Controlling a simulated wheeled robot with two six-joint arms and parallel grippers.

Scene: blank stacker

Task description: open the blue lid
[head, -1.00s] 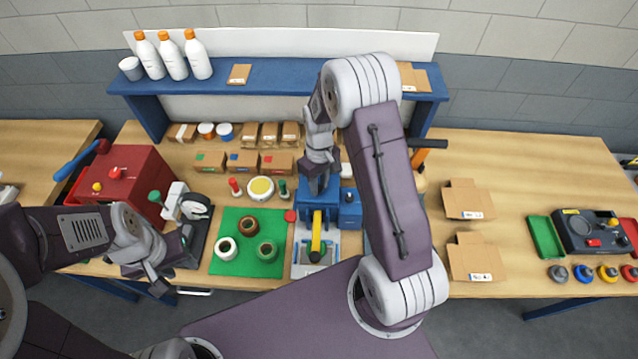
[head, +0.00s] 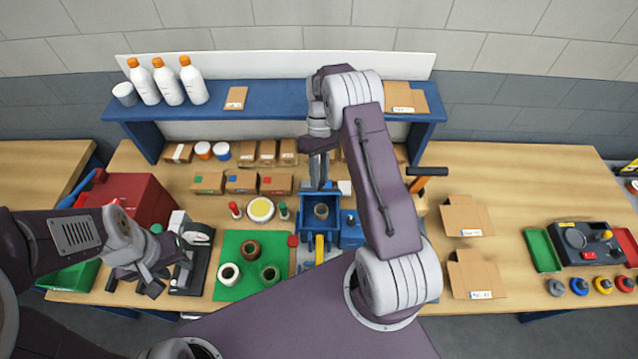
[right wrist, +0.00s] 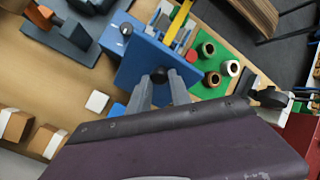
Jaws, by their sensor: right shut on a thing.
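The blue lid (right wrist: 145,58) is a flat blue panel with a dark round knob (right wrist: 160,75) in the right wrist view. My right gripper (right wrist: 160,88) is shut on that knob. In the head view my right gripper (head: 319,183) is at the back of the blue box (head: 304,217). The lid stands raised there, mostly hidden behind the fingers. The box's inside shows, with a dark grey round piece (head: 321,211) in it. My left gripper (head: 150,284) hangs at the left front, away from the box; its jaws are unclear.
A yellow bar (head: 319,248) is in front of the box. A green mat (head: 232,248) with several rings lies to the left. A smaller blue block (head: 351,232) is close on the right. A blue shelf (head: 275,100) and cardboard boxes (head: 275,184) are behind.

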